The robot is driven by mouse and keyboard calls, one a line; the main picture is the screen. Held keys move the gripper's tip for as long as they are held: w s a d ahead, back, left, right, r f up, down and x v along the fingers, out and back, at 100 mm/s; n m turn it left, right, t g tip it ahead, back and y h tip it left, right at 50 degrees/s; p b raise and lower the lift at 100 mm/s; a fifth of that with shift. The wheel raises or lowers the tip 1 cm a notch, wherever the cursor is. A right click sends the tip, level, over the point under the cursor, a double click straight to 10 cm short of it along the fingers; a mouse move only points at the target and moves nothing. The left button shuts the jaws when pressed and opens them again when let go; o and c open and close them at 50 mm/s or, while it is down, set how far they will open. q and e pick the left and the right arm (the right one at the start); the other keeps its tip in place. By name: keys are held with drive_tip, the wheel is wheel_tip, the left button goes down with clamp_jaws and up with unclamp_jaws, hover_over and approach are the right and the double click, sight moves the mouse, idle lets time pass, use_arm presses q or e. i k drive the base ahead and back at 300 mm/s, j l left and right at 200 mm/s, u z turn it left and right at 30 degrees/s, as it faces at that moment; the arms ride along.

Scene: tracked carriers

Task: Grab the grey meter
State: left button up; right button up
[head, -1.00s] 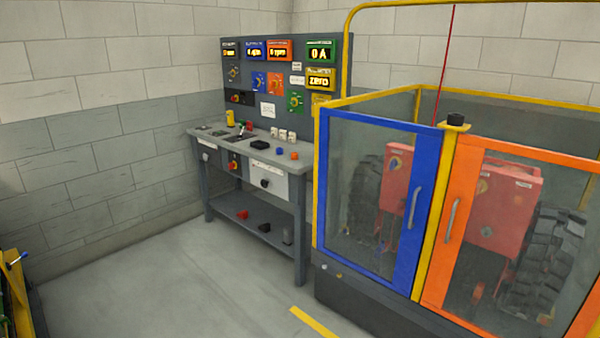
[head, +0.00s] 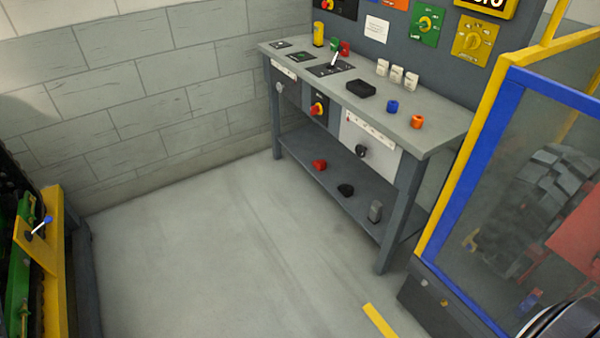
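A small grey upright block (head: 375,211) stands on the lower shelf of the workbench, near its right end; it is the only loose grey item I can make out, and I cannot read any marking that shows it is the meter. A black item (head: 345,190) and a red item (head: 319,165) sit to its left on the same shelf. Neither of my grippers is in view.
The workbench (head: 440,131) stands against the wall, with knobs and small items on top. A yellow-and-blue framed glazed enclosure (head: 478,165) is close on the right. Yellow and green machinery (head: 55,270) is at left. The floor (head: 220,250) between is clear.

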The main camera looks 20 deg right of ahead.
sight(376, 208)
drive_tip(key=i+j+z, duration=0.15)
drive_tip(key=i, duration=0.3)
drive_tip(key=i+z, duration=0.1)
drive_tip(key=i, duration=0.35)
drive_tip(key=i+j+z, duration=0.15)
drive_tip(key=i, duration=0.25)
drive_tip(key=i+j+z, duration=0.1)
drive_tip(key=i+j, duration=0.2)
drive_tip(key=i, duration=0.1)
